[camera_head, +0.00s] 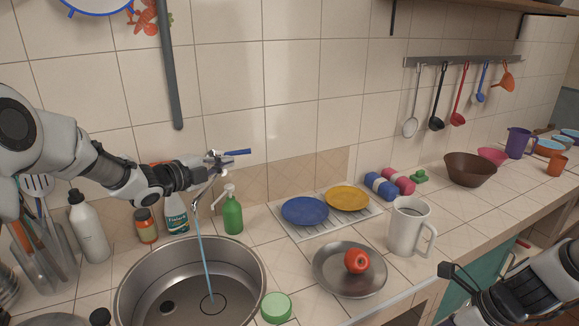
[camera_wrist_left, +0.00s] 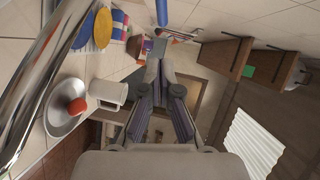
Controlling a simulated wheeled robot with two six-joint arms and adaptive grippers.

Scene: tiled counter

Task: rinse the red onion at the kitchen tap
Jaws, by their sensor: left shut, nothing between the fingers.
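The red onion (camera_head: 356,261) rests on a round metal plate (camera_head: 337,283) on the counter, right of the sink. It also shows in the left wrist view (camera_wrist_left: 77,106). The tap (camera_head: 206,188) has a blue lever (camera_head: 237,153), and a blue stream of water (camera_head: 206,262) falls from its spout into the round steel sink (camera_head: 256,272). My left gripper (camera_head: 213,162) is beside the tap's top, close to the lever; I cannot tell whether it touches. Its fingers (camera_wrist_left: 162,75) are shut and empty. My right gripper (camera_head: 444,294) is open and empty at the counter's front edge.
A rack holds a blue plate (camera_head: 305,211) and a yellow plate (camera_head: 347,197). A green soap bottle (camera_head: 232,213) and spray bottle (camera_head: 176,214) stand behind the sink. A green round item (camera_head: 276,307) sits beside it.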

